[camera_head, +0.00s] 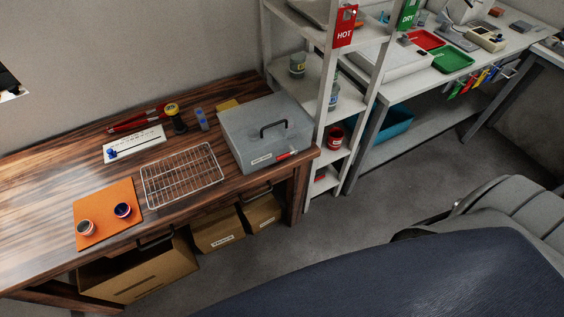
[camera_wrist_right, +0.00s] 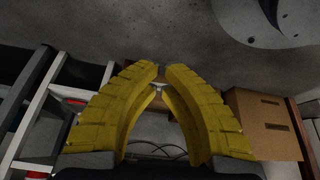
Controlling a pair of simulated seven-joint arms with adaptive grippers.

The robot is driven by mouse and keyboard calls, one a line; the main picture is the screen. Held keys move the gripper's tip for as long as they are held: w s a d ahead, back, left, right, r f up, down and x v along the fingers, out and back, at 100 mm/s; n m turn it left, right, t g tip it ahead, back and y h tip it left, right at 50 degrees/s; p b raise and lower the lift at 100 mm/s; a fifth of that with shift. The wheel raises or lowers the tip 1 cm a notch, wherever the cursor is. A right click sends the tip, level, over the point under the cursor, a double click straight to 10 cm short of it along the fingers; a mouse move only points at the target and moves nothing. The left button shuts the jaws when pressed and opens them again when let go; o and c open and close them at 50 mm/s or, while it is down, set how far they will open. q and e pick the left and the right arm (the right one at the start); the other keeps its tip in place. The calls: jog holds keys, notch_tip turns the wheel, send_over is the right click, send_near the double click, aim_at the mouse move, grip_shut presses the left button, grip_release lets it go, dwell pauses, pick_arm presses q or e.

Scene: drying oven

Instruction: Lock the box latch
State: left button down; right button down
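The grey box (camera_head: 258,133) stands upright on the right end of the wooden table in the head view. My right gripper (camera_wrist_right: 161,69) shows in the right wrist view with yellow curved fingers. Their tips nearly meet, and nothing is between them. It is away from the grey box. My left gripper is not in view.
A wire rack (camera_head: 183,176) lies left of the box, and an orange mat (camera_head: 107,222) with two small jars lies further left. A white shelf (camera_head: 310,68) stands close to the box's right. Cardboard boxes (camera_head: 140,273) sit below the table.

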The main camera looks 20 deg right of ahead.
jog(key=w+a+r+m+t+y, duration=0.1)
jog(key=w+a+r+m+t, duration=0.15)
jog(key=w+r, duration=0.35)
jog(key=w+a+r+m+t+y, duration=0.1)
jog(key=w+r+m+t, duration=0.1)
jog(key=w+r+m, duration=0.35)
jog(key=m+t, duration=1.1)
jog(key=m, duration=1.6)
send_near(284, 166)
notch_tip(284, 166, up, 2)
jog(key=s+a, duration=0.2)
jog(key=a, duration=0.1)
jog(key=shift+w+d+r+m+h, duration=0.15)
jog(key=shift+d+m+h, duration=0.25)
jog(key=shift+m, duration=0.5)
jog(key=shift+w+d+r+m+h, duration=0.1)
jog(key=shift+d+r+m+h, duration=0.2)
jog(key=shift+m, duration=0.6)
jog(key=shift+f, duration=0.1)
jog(key=shift+x, duration=5)
jog(key=shift+s, duration=0.15)
